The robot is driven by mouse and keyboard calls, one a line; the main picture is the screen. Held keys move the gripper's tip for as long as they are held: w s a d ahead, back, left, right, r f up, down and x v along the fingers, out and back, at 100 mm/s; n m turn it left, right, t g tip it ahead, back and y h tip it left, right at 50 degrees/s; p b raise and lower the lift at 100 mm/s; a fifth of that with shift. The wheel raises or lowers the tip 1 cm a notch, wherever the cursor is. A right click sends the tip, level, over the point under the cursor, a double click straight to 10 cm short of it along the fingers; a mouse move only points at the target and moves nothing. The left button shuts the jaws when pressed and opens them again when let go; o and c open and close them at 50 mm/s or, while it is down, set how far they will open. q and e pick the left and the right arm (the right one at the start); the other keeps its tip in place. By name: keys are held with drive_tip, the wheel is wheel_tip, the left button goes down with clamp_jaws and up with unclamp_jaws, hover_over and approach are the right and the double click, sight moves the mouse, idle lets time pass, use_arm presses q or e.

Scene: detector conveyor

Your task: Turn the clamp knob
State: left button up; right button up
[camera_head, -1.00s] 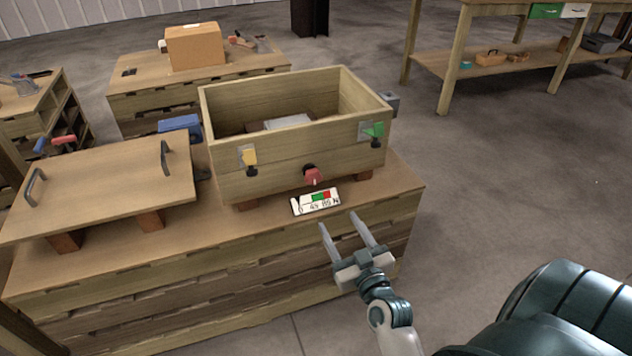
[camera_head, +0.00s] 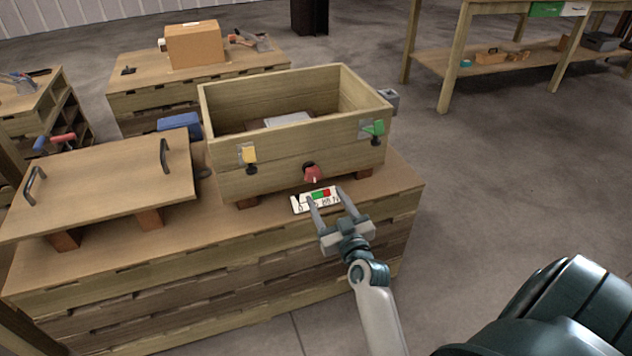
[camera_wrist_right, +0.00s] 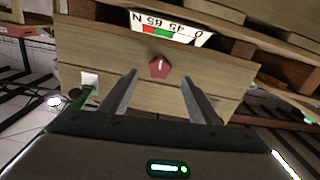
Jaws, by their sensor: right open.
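The clamp knob is a red knob (camera_head: 312,173) with a pale pointer mark, low on the front wall of the open wooden box (camera_head: 270,165). It also shows in the right wrist view (camera_wrist_right: 160,67), centred between and beyond the fingertips. A white label plate (camera_head: 301,205) with green and red fields lies below the knob; it also shows in the right wrist view (camera_wrist_right: 185,34). My right gripper (camera_head: 324,195) is open and empty, its fingers pointing at the knob, apart from it. My left gripper is not in view.
The box has a yellow latch (camera_head: 249,155) and a green latch (camera_head: 376,129) on its front. A wooden lid (camera_head: 100,190) with two handles rests on blocks at the left of the bench. The floor at right is free.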

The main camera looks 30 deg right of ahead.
sight(315, 178)
drive_tip(key=x, duration=0.8)
drive_tip(key=shift+w+b, duration=0.15)
drive_tip(key=shift+b, duration=0.15)
drive_tip(key=shift+c, duration=0.7)
drive_tip(key=c, duration=0.9)
